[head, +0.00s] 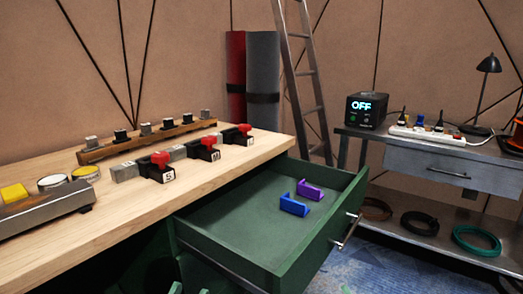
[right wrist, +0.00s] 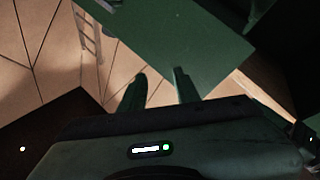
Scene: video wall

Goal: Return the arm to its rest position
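The green drawer (head: 235,250) is pulled out, holding a purple bracket (head: 311,190) and a blue bracket (head: 294,205). The wooden desk (head: 140,205) carries red-topped switches (head: 160,167) and a knob rail (head: 150,140). A ladder (head: 305,80) and side table (head: 430,155) stand behind.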

